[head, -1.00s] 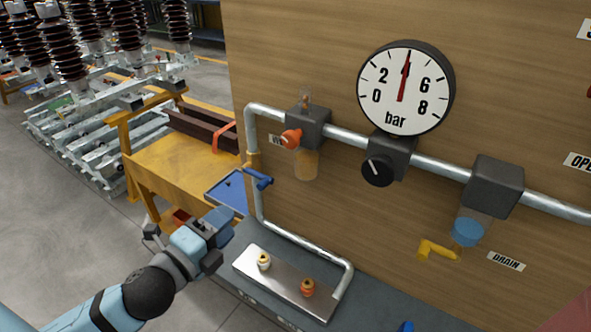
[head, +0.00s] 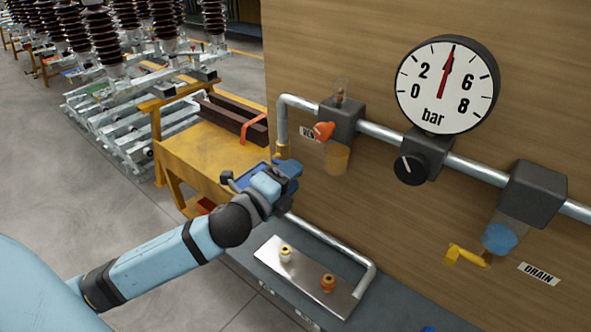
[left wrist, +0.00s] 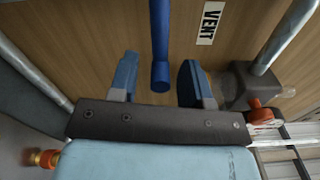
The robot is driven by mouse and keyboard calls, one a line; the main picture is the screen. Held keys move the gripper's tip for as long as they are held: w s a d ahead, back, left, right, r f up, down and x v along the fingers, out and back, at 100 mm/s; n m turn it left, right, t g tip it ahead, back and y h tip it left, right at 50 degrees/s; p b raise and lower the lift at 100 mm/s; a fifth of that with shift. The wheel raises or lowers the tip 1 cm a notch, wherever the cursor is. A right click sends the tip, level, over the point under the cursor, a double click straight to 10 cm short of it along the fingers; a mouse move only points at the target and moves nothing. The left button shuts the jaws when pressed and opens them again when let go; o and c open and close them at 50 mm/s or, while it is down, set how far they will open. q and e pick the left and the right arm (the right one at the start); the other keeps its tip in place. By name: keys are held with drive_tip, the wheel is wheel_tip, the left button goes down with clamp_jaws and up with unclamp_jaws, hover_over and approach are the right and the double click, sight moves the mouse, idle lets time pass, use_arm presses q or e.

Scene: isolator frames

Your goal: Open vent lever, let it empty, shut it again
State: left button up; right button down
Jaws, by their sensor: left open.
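The blue vent lever (left wrist: 159,40) shows in the left wrist view, with its end between the two fingers of my left gripper (left wrist: 159,65). The fingers are open, with a gap on each side of the lever. A VENT label (left wrist: 210,22) is on the wooden panel beside it. In the head view my left gripper (head: 285,172) is in front of the lower left pipe and largely hides the lever. The round gauge (head: 446,86) has its red needle pointing up, between 2 and 6, at about 4 bar. My right gripper is not in view.
A filter unit with an orange knob (head: 324,131) sits right of the lever. A black regulator knob (head: 411,169) and a yellow drain lever (head: 466,255) are farther right. A metal plate (head: 305,284) with two small fittings lies below. A yellow cart (head: 200,150) stands behind.

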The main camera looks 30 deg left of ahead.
use_arm(q)
drive_tip(key=shift+w+d, duration=0.1)
drive_tip(key=shift+w, duration=0.85)
clamp_jaws()
